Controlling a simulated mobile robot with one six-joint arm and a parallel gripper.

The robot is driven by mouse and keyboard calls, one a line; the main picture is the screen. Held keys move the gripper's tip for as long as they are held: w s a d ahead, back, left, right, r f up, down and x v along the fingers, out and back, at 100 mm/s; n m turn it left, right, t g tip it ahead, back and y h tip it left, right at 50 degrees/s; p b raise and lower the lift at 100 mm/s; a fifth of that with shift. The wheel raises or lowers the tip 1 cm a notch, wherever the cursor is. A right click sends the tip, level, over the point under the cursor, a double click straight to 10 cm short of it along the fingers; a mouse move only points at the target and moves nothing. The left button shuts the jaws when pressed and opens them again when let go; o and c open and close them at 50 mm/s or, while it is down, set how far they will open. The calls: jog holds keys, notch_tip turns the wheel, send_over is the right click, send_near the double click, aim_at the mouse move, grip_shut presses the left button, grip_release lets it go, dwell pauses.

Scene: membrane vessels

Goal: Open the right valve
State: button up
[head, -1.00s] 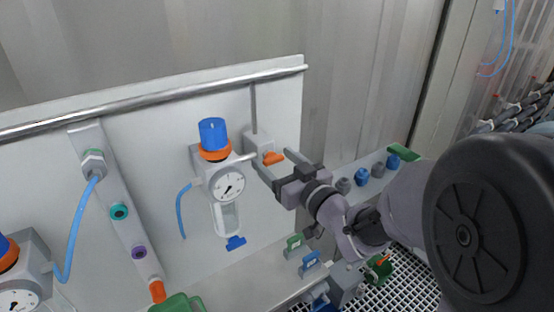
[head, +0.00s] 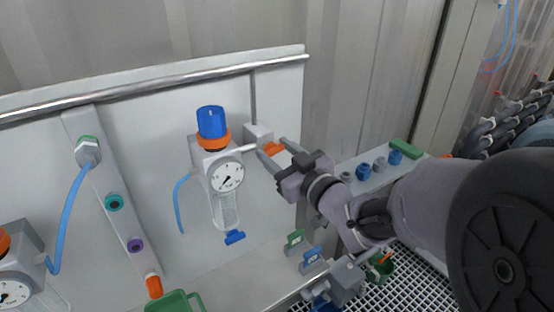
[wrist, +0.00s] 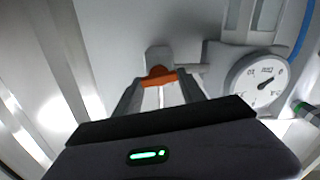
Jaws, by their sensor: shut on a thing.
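The right valve is a grey block (head: 259,135) on the panel with a small orange handle (head: 273,149), beside the pressure regulator. My gripper (head: 276,148) is at the valve, with its two grey fingers around the orange handle and shut on it. In the wrist view, the orange handle (wrist: 159,76) lies across between the fingertips, in front of the grey valve body (wrist: 158,57). Part of the handle is hidden by the fingers in the head view.
The regulator with blue knob (head: 211,122) and gauge (head: 227,176) stands close left of the valve. Blue and grey fittings (head: 362,171) sit on a shelf to the right. A metal rail (head: 150,88) runs along the panel top.

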jog(key=n+b, duration=0.2)
jog(key=b, duration=0.1)
jog(key=shift+f+n, duration=0.25)
jog(key=shift+n, duration=0.15)
jog(key=n+b, duration=0.2)
jog(key=n, duration=0.1)
jog(key=shift+a+r+n, duration=0.1)
jog(key=shift+n, duration=0.2)
jog(key=n, duration=0.3)
jog(key=shift+s+n+b, duration=0.1)
jog(key=shift+n+b, duration=0.2)
jog(key=shift+n, duration=1.8)
jog(key=o, duration=1.4)
jog(key=shift+c, duration=0.2)
